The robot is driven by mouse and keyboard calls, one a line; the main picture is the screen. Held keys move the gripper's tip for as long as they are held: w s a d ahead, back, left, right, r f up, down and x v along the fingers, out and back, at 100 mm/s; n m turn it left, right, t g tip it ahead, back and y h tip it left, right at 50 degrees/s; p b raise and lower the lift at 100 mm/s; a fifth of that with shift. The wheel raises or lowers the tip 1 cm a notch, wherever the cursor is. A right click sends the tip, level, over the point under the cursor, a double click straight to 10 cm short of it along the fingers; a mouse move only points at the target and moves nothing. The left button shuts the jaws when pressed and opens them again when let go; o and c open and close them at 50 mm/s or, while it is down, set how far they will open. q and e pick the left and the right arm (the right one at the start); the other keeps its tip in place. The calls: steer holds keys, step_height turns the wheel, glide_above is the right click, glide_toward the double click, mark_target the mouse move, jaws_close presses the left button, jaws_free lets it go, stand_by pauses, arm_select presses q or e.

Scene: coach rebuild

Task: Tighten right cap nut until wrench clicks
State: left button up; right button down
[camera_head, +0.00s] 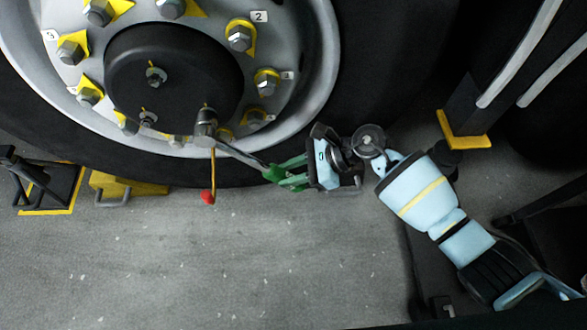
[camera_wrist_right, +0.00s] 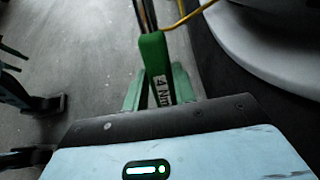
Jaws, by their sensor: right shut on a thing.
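The black hub cap (camera_head: 174,65) sits in the middle of the wheel. Two cap nuts show on it, one upper left (camera_head: 156,75) and one lower left (camera_head: 148,120). The torque wrench has its head (camera_head: 205,126) over the right cap nut's place at the hub's lower right and hides that nut. Its shaft (camera_head: 240,154) slopes down right to a green handle. My right gripper (camera_head: 289,173) is shut on that handle. In the right wrist view the handle (camera_wrist_right: 152,52) carries a white "4 Nm" label, between my green fingers (camera_wrist_right: 157,88). My left gripper is not in view.
Large wheel nuts with yellow pointers (camera_head: 240,36) ring the hub. A yellow rod with a red ball (camera_head: 207,197) hangs below the wrench head. A yellow block with a handle (camera_head: 128,186) lies under the tyre. The grey floor (camera_head: 200,265) in front is clear.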

mark_target(277, 180)
steer(key=shift+a+f+y, duration=0.25)
steer(key=shift+a+y, duration=0.05)
steer(key=shift+a, duration=0.2)
steer(key=shift+a+f+y, duration=0.5)
steer(key=shift+a+f, duration=0.1)
steer(key=shift+a, duration=0.3)
steer(key=shift+a+f, duration=0.25)
steer(key=shift+s, duration=0.15)
stand_by(0.5)
